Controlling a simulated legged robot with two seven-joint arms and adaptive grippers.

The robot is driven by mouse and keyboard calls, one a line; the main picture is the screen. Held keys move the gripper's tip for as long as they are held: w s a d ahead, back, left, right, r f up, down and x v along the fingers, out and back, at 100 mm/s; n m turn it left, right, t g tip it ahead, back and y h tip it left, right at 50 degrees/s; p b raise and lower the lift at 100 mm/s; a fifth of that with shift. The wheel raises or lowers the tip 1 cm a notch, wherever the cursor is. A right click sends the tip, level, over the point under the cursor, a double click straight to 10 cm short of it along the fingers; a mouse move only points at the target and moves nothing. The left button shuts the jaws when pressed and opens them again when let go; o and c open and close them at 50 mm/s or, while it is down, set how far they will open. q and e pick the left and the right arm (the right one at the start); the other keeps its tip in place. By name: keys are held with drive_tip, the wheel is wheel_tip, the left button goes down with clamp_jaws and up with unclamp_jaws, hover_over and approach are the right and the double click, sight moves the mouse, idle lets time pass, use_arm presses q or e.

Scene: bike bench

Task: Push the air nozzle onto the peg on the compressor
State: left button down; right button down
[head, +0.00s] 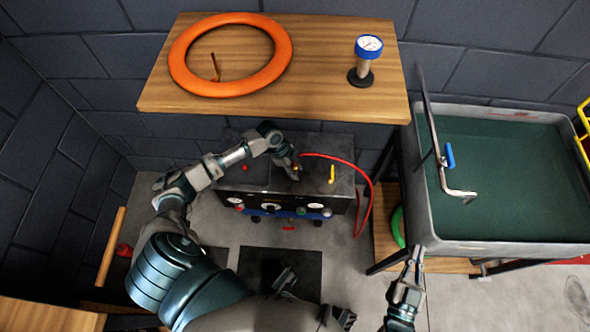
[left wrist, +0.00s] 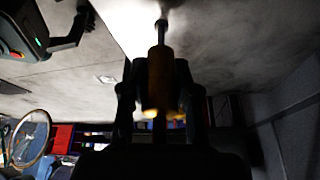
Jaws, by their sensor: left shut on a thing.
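The compressor (head: 258,178) is a dark box with dials on its front, standing on the floor under the wooden shelf. A yellow peg (head: 332,174) stands on its top, right of my left gripper (head: 294,171). That gripper is over the compressor top, shut on the brass-coloured air nozzle (left wrist: 160,80). The nozzle's thin metal tip points up the left wrist view, apart from the peg in the head view. A red hose (head: 365,186) loops right from near the gripper and down. My right gripper (head: 415,258) is beside the green-floored tub; its opening is unclear.
The wooden shelf (head: 320,95) above holds an orange ring (head: 183,80) and a gauge on a stand (head: 365,62). A grey tub (head: 432,215) stands at the right, with a bent metal bar over its edge. Grey floor shows in front of the compressor.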

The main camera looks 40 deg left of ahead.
use_arm(q)
drive_tip(key=shift+f+b, duration=0.6)
drive_tip(key=shift+f, duration=0.95)
drive_tip(key=c, duration=0.8)
unclamp_jaws()
drive_tip(key=shift+o, duration=0.2)
drive_tip(key=v, duration=1.2)
drive_tip(key=shift+s+d, duration=0.1)
drive_tip(key=shift+s, duration=0.05)
